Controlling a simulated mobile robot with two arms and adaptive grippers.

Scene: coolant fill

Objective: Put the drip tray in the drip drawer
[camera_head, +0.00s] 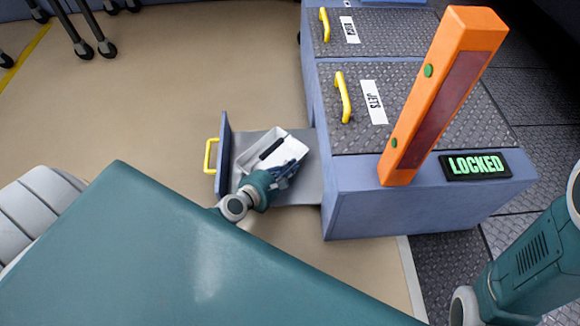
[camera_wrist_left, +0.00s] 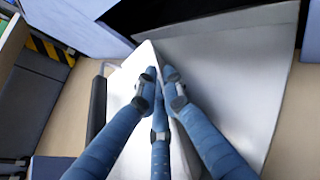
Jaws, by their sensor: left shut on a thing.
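The drip tray (camera_head: 287,148) is a white, open box with a dark bar at its left side. In the head view it is in the pulled-out drip drawer (camera_head: 309,182), over its grey floor. I cannot tell whether it rests flat there. My left gripper (camera_head: 289,170) is shut on the tray's near right side and hides part of it. In the left wrist view the blue fingers (camera_wrist_left: 161,80) close at the edge of the white tray (camera_wrist_left: 122,92), with the grey drawer floor (camera_wrist_left: 235,75) beside it. My right gripper is out of view.
The drawer's blue front with a yellow handle (camera_head: 209,155) stands out to the left of the blue cabinet (camera_head: 365,205). An orange post (camera_head: 445,90) and a "LOCKED" sign (camera_head: 476,165) are on the cabinet's top. Open floor (camera_head: 200,80) lies to the left.

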